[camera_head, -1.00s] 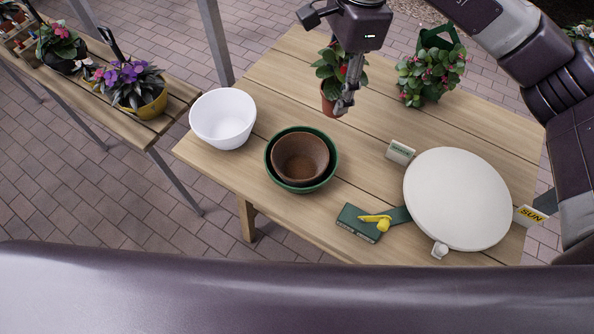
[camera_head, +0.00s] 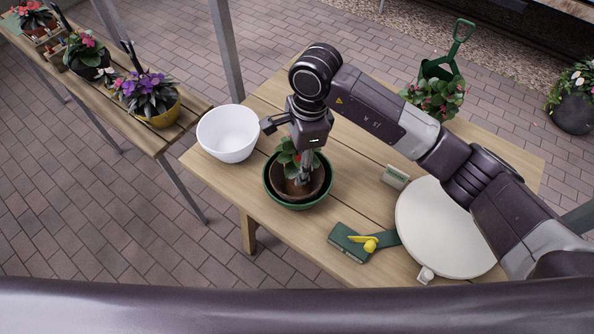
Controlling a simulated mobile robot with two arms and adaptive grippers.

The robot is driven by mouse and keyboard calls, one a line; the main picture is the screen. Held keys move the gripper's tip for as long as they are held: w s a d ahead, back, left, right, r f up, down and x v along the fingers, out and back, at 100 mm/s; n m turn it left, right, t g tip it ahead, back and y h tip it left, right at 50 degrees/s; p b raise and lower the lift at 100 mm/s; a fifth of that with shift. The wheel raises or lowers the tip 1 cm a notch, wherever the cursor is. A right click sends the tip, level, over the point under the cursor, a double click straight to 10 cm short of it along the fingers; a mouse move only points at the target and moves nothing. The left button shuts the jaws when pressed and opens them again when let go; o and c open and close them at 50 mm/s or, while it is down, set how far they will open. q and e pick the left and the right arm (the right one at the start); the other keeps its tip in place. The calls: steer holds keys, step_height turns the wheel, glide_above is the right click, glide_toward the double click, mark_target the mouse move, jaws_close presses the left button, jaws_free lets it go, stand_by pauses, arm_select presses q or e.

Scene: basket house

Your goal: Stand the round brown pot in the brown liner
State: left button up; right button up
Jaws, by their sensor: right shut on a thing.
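The brown liner (camera_head: 281,190) sits inside a green bowl (camera_head: 300,206) on the near left of the table. My right gripper (camera_head: 306,180) is directly over the liner, with its fingers reaching down into it. The pot itself is mostly hidden by the plant and gripper, and looks to be at or inside the liner. I cannot tell whether it touches the liner's bottom. My left gripper is not in view.
A white bowl (camera_head: 228,134) stands close to the left. A plant (camera_head: 436,98) stands at the back. Flower pots line the left bench.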

steer(key=shift+a+f, duration=0.1)
steer(key=shift+f, duration=0.45)
step_height(320, 180, down, 3)
steer(key=shift+f+p, duration=0.2)
steer(key=shift+p, duration=0.35)
steer(key=shift+f, duration=0.25)
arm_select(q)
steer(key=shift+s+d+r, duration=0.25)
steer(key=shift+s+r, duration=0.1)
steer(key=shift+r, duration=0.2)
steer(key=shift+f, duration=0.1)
arm_select(e)
steer(key=shift+f, duration=0.1)
steer(key=shift+f+b, duration=0.15)
steer(key=shift+b, duration=0.15)
steer(key=o, duration=1)
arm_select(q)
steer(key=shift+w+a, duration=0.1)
